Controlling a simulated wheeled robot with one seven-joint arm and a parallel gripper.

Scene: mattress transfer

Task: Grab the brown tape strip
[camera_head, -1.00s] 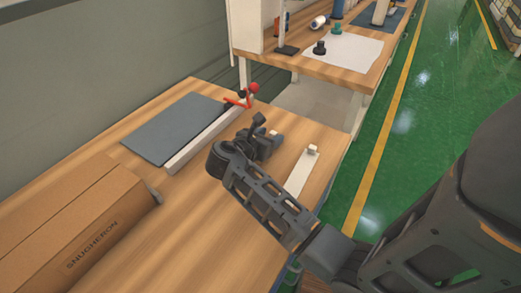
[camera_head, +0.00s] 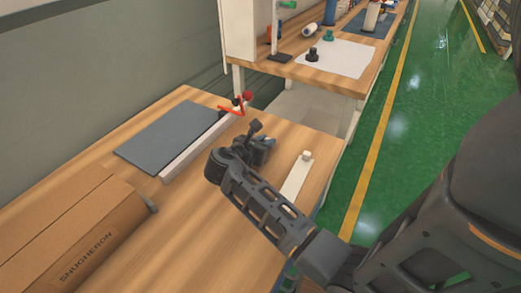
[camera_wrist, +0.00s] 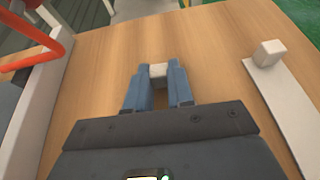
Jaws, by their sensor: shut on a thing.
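My gripper (camera_head: 266,147) is over the wooden table, beyond my dark arm links. In the wrist view, its two blue fingers (camera_wrist: 158,80) are shut on a small whitish block (camera_wrist: 158,71). I cannot make out a brown tape strip apart from the brown wood; any strip under or behind the block is hidden or blends in. A white strip (camera_head: 297,180) with a small white block on its end lies to the right, apart from my gripper. It also shows in the wrist view (camera_wrist: 282,105).
A grey mat (camera_head: 170,135) and a long pale bar (camera_head: 195,150) with a red-handled part (camera_head: 235,105) lie to the left. A cardboard box (camera_head: 65,235) stands at the front left. A second table (camera_head: 300,70) with several items is beyond. Bare wood (camera_head: 190,225) lies in front.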

